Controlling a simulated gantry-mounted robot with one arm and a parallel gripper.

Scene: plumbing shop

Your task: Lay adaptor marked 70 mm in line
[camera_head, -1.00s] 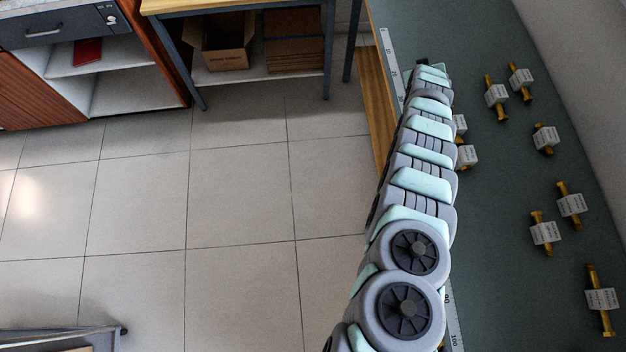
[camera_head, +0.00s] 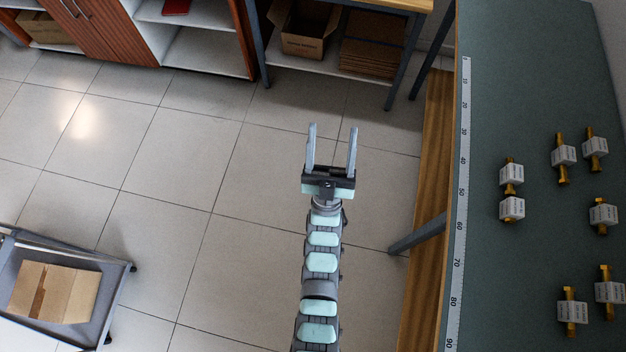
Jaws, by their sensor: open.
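Several brass adaptors with white labels stand or lie on the green bench mat (camera_head: 500,110) at the right. Two, one (camera_head: 511,172) and another (camera_head: 512,208), are end to end, nearest the ruler. Others are a back one (camera_head: 564,155), a back right one (camera_head: 595,147), a middle right one (camera_head: 603,215), and two in front, one (camera_head: 572,311) and another (camera_head: 609,291). The label print is too small to read, so I cannot tell which is 70 mm. My gripper (camera_head: 332,140) is open and empty, over the floor left of the bench.
A white ruler (camera_head: 458,220) runs along the bench's left side, beside its wooden edge (camera_head: 425,220). A trolley (camera_head: 115,280) with a cardboard box (camera_head: 55,292) stands at lower left. A shelf table (camera_head: 375,70) and cabinet (camera_head: 120,30) stand at the back.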

